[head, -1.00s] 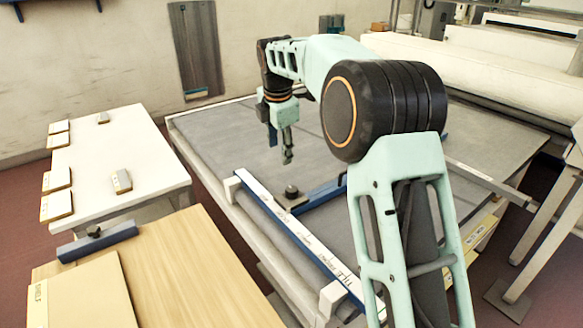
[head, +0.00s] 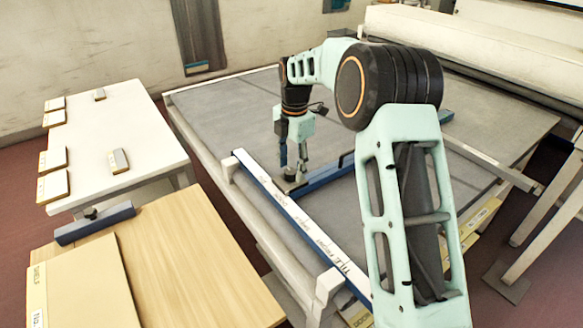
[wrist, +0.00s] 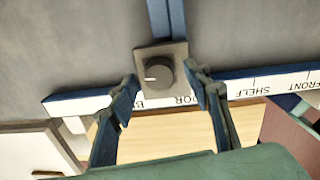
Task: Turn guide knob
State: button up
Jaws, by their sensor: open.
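The guide knob (wrist: 162,74) is dark and round, on a grey-beige square block (wrist: 148,53), with a white mark pointing left in the wrist view. The block sits where the blue guide bar (wrist: 162,16) meets the white printed scale rail (wrist: 255,88), partly covering a word ending in "OR". "SHELF" and "FRONT" show to its right. My gripper (wrist: 165,88) is open, one finger on each side of the block, with gaps visible. In the head view my gripper (head: 293,168) is low over the knob, which it partly hides.
The grey table bed (head: 215,115) spreads behind the rail (head: 285,205). A white table (head: 115,130) with small blocks and a wooden table (head: 190,250) with a panel and a separate blue bar (head: 95,225) stand left. White rollers (head: 470,50) are at the back right.

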jog(key=shift+f, duration=0.5)
jog(key=c, duration=1.2)
jog(key=shift+o, duration=0.2)
